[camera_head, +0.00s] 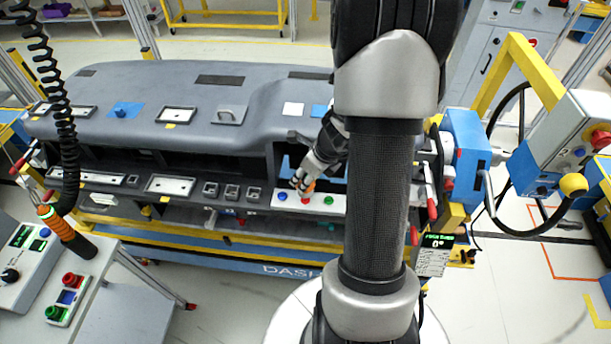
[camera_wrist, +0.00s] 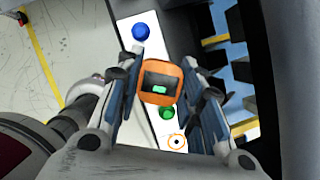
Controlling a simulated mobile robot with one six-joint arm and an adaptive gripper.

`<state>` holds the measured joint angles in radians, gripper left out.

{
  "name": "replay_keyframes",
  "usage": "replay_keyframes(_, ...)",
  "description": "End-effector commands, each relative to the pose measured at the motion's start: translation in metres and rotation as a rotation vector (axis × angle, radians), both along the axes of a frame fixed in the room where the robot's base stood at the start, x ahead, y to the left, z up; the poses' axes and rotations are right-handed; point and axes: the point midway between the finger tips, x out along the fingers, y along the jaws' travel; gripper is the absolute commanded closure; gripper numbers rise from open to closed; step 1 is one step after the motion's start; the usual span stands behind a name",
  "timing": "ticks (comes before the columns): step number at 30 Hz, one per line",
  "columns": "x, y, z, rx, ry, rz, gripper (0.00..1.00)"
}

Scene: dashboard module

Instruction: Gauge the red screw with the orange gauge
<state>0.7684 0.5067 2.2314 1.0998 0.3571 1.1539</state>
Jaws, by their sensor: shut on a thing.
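My gripper (camera_head: 302,186) is low over the white plate on the dashboard's front, shut on the orange gauge (camera_wrist: 176,71). In the wrist view the gauge is a rounded orange block with a dark window and a small green patch, between both fingers (camera_wrist: 162,84). The red screw (camera_head: 305,201) shows just below the gripper in the head view. In the wrist view it is hidden, apparently behind the gauge. I cannot tell whether the gauge touches it. The blue screw (camera_head: 282,196) is to its left and the green screw (camera_head: 328,200) to its right.
The white plate (camera_head: 341,203) has an orange ring mark (camera_wrist: 177,142) beyond the green screw. The grey dashboard (camera_head: 180,90) spreads left and behind. A blue tool post (camera_head: 465,150) stands to the right, and a coiled black cable (camera_head: 62,120) hangs at the left.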

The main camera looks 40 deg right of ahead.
Motion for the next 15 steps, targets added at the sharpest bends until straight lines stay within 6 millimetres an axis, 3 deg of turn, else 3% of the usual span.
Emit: replay_keyframes(15,0.000,0.000,-0.037,0.000,0.000,-0.001,0.92)
